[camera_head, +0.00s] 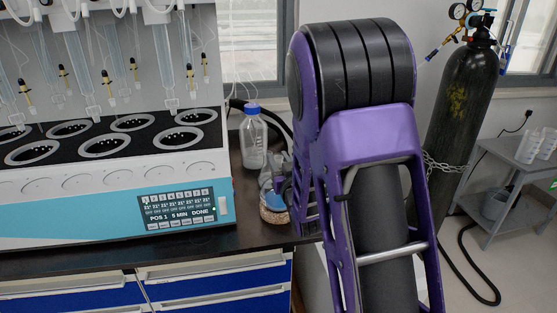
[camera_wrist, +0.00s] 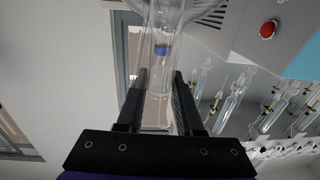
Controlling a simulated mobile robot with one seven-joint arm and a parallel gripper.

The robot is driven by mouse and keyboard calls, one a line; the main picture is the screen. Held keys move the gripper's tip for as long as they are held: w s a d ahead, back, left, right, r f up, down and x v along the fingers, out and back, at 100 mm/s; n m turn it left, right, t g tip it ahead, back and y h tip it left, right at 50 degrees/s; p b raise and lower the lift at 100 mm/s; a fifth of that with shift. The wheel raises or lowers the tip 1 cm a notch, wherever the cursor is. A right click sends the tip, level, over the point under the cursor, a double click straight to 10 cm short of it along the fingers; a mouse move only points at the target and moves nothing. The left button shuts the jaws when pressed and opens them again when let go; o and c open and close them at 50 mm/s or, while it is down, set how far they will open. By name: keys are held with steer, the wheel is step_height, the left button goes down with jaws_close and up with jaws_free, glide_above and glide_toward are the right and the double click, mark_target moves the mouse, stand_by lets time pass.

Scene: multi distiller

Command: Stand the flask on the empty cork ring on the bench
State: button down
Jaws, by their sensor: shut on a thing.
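The flask (camera_head: 265,182) is clear glass with blue liquid low in it, at the right end of the bench in the head view. The cork ring (camera_head: 275,215) is a speckled tan ring on the bench, directly below the flask. The flask's bottom is at or just above the ring; I cannot tell whether they touch. My gripper (camera_head: 285,184) is mostly hidden behind my purple arm. In the wrist view my gripper (camera_wrist: 161,88) has its two dark fingers on either side of the flask's clear glass neck (camera_wrist: 158,75), shut on it.
A clear bottle with a blue cap (camera_head: 253,140) stands behind the flask. The white and teal distiller (camera_head: 100,215), with several round wells, fills the bench to the left. Its display reads "POS 1 5 MIN DONE". A chained black gas cylinder (camera_head: 458,120) stands at the right.

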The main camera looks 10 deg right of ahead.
steer(key=shift+f, duration=0.1)
stand_by(0.3)
steer(key=shift+c, duration=2.4)
jaws_free()
steer(key=shift+f, duration=0.1)
